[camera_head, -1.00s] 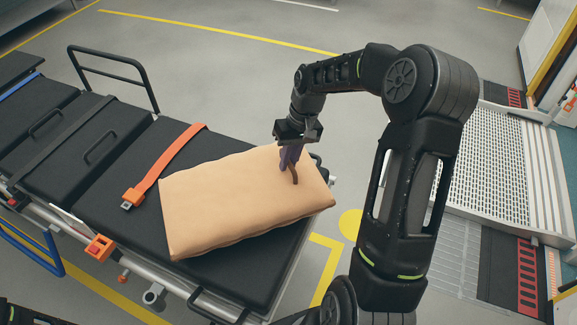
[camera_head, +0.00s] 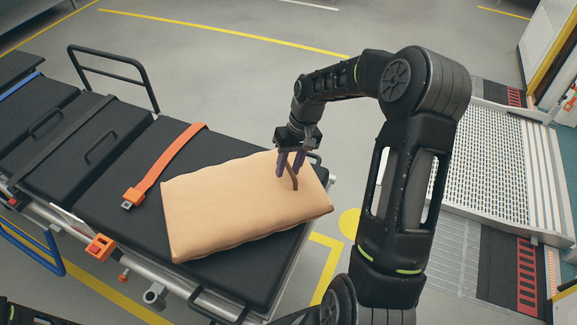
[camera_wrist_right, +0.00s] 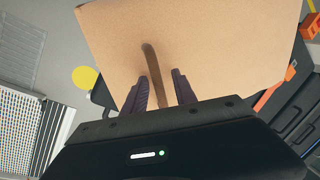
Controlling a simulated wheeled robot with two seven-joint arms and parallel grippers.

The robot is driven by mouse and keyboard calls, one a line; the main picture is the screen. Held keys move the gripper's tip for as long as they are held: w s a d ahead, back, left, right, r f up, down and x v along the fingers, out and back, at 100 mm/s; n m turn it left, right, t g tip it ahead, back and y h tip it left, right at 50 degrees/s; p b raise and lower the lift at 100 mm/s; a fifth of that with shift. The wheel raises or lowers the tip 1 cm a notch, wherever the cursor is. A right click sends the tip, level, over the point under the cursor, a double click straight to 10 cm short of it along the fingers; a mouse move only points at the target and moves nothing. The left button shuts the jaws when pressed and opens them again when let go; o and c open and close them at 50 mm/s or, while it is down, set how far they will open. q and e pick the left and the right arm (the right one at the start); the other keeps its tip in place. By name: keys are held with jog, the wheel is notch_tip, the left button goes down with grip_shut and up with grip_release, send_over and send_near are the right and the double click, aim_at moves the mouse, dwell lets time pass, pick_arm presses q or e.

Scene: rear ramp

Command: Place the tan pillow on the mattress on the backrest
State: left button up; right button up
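The tan pillow (camera_head: 240,205) lies on the near right end section of the black stretcher mattress (camera_head: 110,195), turned slightly askew. Its right corner reaches past the mattress edge. I cannot tell from the frames whether this section is the backrest. A brown strap (camera_wrist_right: 153,66) stands up from the pillow near its far right end. My right gripper (camera_head: 290,170) is over that end, its two purple fingers apart. In the right wrist view the fingers (camera_wrist_right: 161,80) stand on both sides of the strap, with gaps visible. My left gripper is not in view.
An orange strap (camera_head: 168,162) with a buckle lies left of the pillow. A black rail (camera_head: 118,58) rises at the stretcher's far side. A metal ramp (camera_head: 490,150) lies right of my right arm. The grey floor behind the stretcher is clear.

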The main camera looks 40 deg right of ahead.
jog(key=b+v, duration=0.1)
jog(key=v, duration=1.1)
